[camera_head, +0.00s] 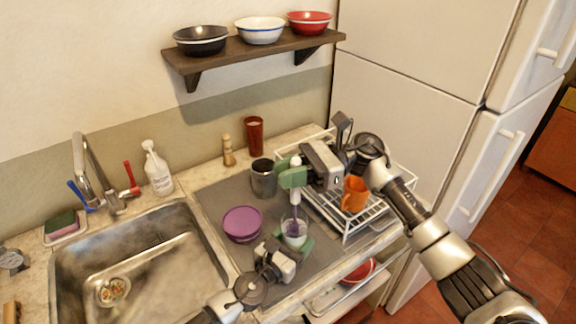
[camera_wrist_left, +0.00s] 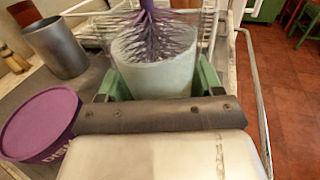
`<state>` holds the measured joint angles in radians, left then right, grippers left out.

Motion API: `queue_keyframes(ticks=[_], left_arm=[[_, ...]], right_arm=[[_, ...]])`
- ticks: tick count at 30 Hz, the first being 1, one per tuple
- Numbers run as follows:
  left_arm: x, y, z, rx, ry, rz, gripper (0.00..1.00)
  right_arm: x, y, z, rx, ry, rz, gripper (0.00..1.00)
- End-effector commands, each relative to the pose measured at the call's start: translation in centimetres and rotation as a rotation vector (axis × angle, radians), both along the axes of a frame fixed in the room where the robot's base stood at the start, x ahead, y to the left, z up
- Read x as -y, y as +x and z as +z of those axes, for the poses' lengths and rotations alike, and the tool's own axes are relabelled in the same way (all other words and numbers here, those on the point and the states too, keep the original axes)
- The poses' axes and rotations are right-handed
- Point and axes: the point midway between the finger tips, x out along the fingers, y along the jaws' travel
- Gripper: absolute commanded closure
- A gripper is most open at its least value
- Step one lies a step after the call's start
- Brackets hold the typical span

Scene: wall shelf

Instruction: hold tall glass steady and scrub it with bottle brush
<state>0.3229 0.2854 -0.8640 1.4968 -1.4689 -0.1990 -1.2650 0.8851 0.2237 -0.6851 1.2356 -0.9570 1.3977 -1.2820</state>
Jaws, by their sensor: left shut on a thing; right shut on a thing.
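The tall clear glass (camera_head: 301,239) stands on the grey mat (camera_head: 213,190), whitish in its lower part. My left gripper (camera_head: 294,243) is shut around it, and its green fingers flank the glass (camera_wrist_left: 160,77) in the left wrist view. The bottle brush (camera_head: 295,197) is upright above the glass, with its purple bristles (camera_wrist_left: 158,38) inside the glass mouth. My right gripper (camera_head: 292,175) is shut on the brush's pale handle, above the glass. The bristle tip is hard to make out against the whitish part.
A purple tub (camera_head: 242,223) and grey metal cup (camera_head: 263,180) stand left of the glass. A white wire rack (camera_head: 356,225) with an orange mug (camera_head: 354,194) is at the right. The sink (camera_head: 68,275) lies left; a wall shelf (camera_head: 234,51) holds bowls above.

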Motion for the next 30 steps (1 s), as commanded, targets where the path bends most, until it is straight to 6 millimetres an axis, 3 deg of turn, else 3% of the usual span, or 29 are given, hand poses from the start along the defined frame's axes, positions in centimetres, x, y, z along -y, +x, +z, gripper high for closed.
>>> queue_keyframes(ticks=[16, 30], left_arm=[[0.0, 0.0, 0.0, 0.000, 0.001, 0.000, 0.67], [0.0, 0.0, 0.0, 0.000, 0.001, 0.000, 0.67]], right_arm=[[0.0, 0.0, -2.5, 0.000, 0.000, 0.000, 1.00], [0.0, 0.0, -1.8, 0.003, 0.001, 0.000, 1.00]])
